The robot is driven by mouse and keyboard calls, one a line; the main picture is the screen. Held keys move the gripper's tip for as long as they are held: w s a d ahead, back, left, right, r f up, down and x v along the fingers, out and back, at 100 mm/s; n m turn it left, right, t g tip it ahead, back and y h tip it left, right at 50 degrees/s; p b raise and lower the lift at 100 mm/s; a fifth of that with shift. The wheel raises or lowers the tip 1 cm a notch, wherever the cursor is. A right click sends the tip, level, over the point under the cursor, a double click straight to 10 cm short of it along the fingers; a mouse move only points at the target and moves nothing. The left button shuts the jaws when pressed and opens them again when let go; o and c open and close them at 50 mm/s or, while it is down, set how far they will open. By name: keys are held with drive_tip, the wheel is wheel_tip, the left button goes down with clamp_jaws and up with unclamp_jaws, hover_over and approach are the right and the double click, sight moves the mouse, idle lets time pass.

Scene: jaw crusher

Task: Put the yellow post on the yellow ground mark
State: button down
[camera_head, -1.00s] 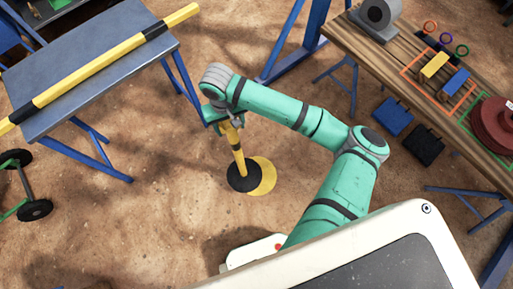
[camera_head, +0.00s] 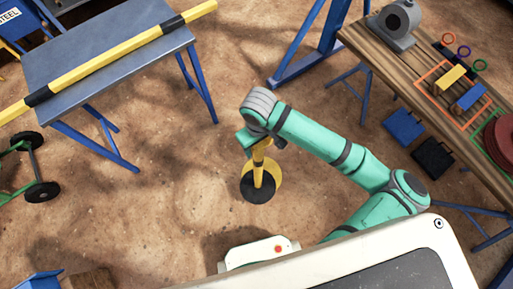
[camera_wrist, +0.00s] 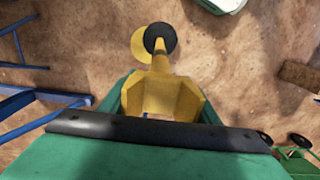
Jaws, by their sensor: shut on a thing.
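The yellow post (camera_head: 258,172) has a round black base (camera_head: 258,190) and stands roughly upright under my gripper (camera_head: 261,143). My gripper is shut on its upper part. The yellow ground mark (camera_head: 275,172) is a flat yellow disc, partly hidden by the base and post. In the wrist view the black base (camera_wrist: 159,36) covers the right part of the yellow mark (camera_wrist: 138,45). I cannot tell whether the base touches the ground.
A blue-grey table (camera_head: 105,60) with a black-and-yellow bar (camera_head: 120,58) is at upper left. A wooden bench (camera_head: 400,62) with tools is at right. Blue and black cases (camera_head: 404,125) lie below it. A wheeled green frame (camera_head: 35,170) is at left. Open dirt surrounds the mark.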

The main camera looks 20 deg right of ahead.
drive_tip(key=w+d+f, duration=0.5)
drive_tip(key=w+f, duration=0.3)
drive_tip(key=f, duration=0.3)
drive_tip(key=shift+w+d, duration=0.15)
drive_tip(key=shift+w, duration=0.1)
drive_tip(key=shift+f, duration=0.15)
drive_tip(key=c, duration=0.6)
unclamp_jaws()
drive_tip(key=shift+f, duration=0.1)
drive_tip(key=shift+c, duration=0.2)
wheel_tip(320, 180, up, 12)
